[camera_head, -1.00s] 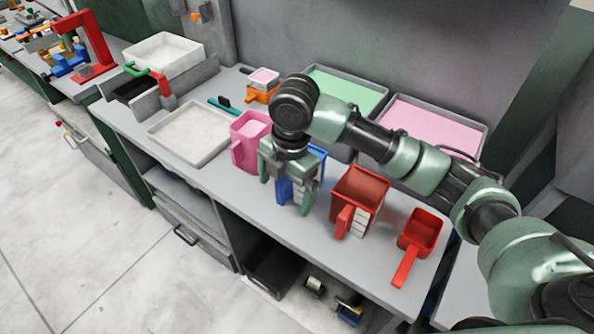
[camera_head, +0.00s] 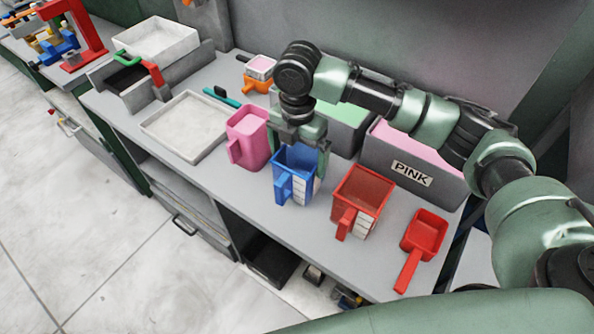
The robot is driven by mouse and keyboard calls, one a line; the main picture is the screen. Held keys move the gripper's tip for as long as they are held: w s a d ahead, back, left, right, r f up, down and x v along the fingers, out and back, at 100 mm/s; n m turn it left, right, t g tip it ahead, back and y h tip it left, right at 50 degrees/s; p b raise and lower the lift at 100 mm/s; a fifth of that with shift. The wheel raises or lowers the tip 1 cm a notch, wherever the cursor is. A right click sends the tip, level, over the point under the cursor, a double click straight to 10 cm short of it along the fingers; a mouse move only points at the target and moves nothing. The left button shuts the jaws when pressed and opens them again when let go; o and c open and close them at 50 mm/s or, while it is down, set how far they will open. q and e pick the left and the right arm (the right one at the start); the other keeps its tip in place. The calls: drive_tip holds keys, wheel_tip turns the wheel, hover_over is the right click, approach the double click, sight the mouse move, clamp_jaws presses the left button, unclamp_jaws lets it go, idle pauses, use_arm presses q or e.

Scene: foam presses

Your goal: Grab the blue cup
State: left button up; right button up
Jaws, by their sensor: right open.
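The blue cup (camera_head: 291,183) stands upright on the grey bench, its handle toward the front left and a white scale on its side. My right gripper (camera_head: 298,150) is open at the back rim of the blue cup, its palm above and behind it. One finger shows beside the cup's right side; the other is partly hidden near the pink cup. I cannot tell whether the fingers touch the cup. My left gripper is not in view.
A pink cup (camera_head: 249,140) stands close on the left and a red cup (camera_head: 358,202) on the right. A red scoop (camera_head: 423,238) lies further right. A bin labelled PINK (camera_head: 405,168) stands behind. A white tray (camera_head: 190,125) lies left.

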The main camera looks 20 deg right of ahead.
wheel_tip(320, 180, down, 6)
drive_tip(key=shift+a+r+p, duration=0.1)
drive_tip(key=shift+p, duration=0.8)
drive_tip(key=shift+f, duration=0.6)
drive_tip(key=c, duration=1)
drive_tip(key=shift+c, duration=0.8)
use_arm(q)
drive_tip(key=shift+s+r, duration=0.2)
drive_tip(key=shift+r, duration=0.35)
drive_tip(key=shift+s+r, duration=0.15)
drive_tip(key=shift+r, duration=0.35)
use_arm(e)
drive_tip(key=shift+r, duration=0.15)
